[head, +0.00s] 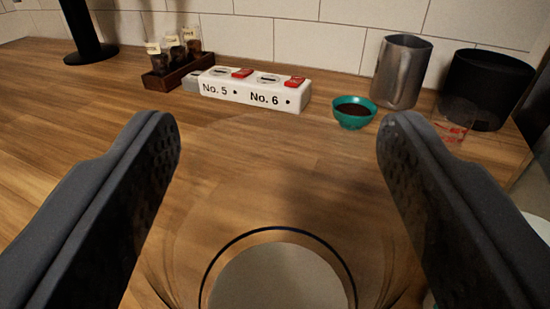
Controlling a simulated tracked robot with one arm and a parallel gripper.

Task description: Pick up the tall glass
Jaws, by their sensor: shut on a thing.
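A clear glass (278,210) is between the two dark fingers of my gripper (280,135). The fingers stand wide apart, one on each side of it, and are shut on it. The glass is see-through and its outline is faint against the wood. A dark ring around a pale disc shows in its lower part, cut by the bottom edge of the picture. I cannot tell whether its base touches the counter.
Behind on the wooden counter (60,150) are a white switch block (235,91), a teal bowl (352,119) of dark contents, a metal pitcher (401,72), a black container (485,90) and a small red-marked glass (455,122). A vial rack (168,78) stands back left. The left counter is clear.

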